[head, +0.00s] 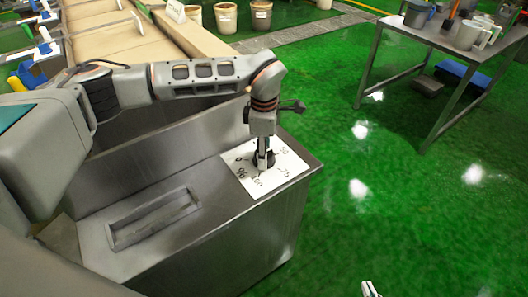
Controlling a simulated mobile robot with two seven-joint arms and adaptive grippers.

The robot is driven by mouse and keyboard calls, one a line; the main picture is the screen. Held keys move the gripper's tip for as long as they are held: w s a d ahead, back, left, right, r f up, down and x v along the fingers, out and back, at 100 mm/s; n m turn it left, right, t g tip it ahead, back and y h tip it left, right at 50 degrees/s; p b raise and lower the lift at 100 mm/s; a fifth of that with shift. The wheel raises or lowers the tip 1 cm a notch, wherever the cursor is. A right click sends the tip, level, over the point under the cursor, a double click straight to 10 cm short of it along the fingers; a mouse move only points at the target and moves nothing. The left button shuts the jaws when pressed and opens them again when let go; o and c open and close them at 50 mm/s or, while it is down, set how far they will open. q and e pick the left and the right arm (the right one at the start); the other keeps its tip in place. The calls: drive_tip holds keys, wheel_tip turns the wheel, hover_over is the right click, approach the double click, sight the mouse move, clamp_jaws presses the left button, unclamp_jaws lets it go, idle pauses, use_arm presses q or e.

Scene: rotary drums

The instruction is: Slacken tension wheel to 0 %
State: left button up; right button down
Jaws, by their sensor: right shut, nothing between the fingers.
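The tension wheel (271,160) is a small dark knob on a white dial plate (293,161) on top of a steel cabinet. The plate carries black marks: 0 at left, 50 and 75 at right, 100 at the near side, and a % sign. My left gripper (262,163) points straight down at the wheel, its fingers over or against it. The gripper hides part of the wheel, so its setting and the finger gap cannot be told. My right gripper (371,289) shows only its fingertips at the bottom edge, shut and empty, away from the wheel.
The steel cabinet (215,245) has a recessed slot (155,218) left of the dial. A metal table (410,32) with mugs stands at the upper right, a blue box (463,75) below it. Buckets (226,18) stand at the back. Green floor right of the cabinet is clear.

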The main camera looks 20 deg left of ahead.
use_arm(q)
drive_tip(key=n, duration=0.6)
drive_tip(key=shift+p, duration=0.4)
drive_tip(key=n, duration=0.3)
drive_tip(key=shift+n, duration=0.4)
drive_tip(key=n, duration=0.2)
drive_tip(key=shift+n, duration=0.4)
drive_tip(key=n, duration=0.3)
drive_tip(key=shift+n, duration=0.3)
drive_tip(key=n, duration=0.3)
drive_tip(key=shift+n, duration=0.3)
drive_tip(key=n, duration=0.3)
drive_tip(key=shift+n, duration=0.3)
drive_tip(key=shift+n+b, duration=0.3)
drive_tip(key=shift+n, duration=1.6)
